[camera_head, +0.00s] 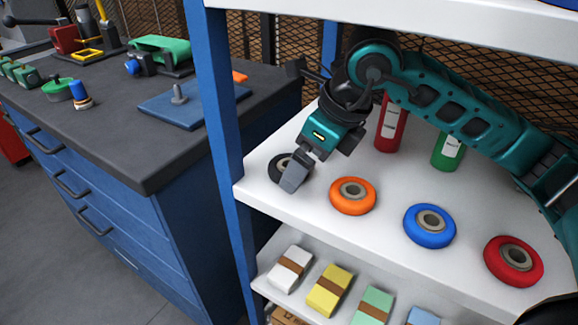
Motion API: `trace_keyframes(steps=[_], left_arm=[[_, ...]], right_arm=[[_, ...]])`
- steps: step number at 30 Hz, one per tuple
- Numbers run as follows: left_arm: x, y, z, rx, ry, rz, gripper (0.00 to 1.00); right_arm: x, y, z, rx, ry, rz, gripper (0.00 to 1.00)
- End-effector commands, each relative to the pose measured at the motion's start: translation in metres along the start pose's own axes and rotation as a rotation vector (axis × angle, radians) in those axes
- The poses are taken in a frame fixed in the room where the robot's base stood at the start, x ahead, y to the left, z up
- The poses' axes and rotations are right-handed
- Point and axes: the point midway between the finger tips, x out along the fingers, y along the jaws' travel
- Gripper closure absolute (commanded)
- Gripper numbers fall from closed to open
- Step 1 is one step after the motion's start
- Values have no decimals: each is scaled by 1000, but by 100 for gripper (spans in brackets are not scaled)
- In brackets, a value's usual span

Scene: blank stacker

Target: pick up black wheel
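The black wheel (276,165) lies at the left end of the white upper shelf. It is a dark ring with a pale hub, and its right part is hidden behind my gripper. My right gripper (296,174), on a teal arm reaching in from the right, points down at the wheel. A grey finger overlaps the wheel's right side in the picture. Whether the fingers touch or hold the wheel cannot be made out. My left gripper is not in view.
Orange (335,198), blue (420,235) and red (497,268) wheels lie along the same shelf (385,262). Red (388,130) and green (447,152) bottles stand behind. A blue post (217,100) stands left of the wheel, beside a workbench (150,150) with tools. Colored blocks (330,290) sit below.

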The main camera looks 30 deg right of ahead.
Motion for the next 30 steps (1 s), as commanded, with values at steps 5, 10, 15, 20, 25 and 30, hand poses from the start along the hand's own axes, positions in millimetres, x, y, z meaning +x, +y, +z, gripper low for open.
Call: trace_keyframes(steps=[5, 10, 15, 20, 25, 30], left_arm=[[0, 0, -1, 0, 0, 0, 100], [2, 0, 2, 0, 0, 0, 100], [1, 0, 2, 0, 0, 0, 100], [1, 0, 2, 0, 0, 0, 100], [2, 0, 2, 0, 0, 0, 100], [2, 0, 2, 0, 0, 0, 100]], right_arm=[[9, 1, 24, -1, -3, 1, 0], [22, 0, 24, -1, 0, 0, 0], [22, 0, 25, -1, 0, -1, 0], [22, 0, 24, -1, 0, 0, 11], [22, 0, 24, -1, 0, 0, 27], [22, 0, 24, -1, 0, 0, 43]])
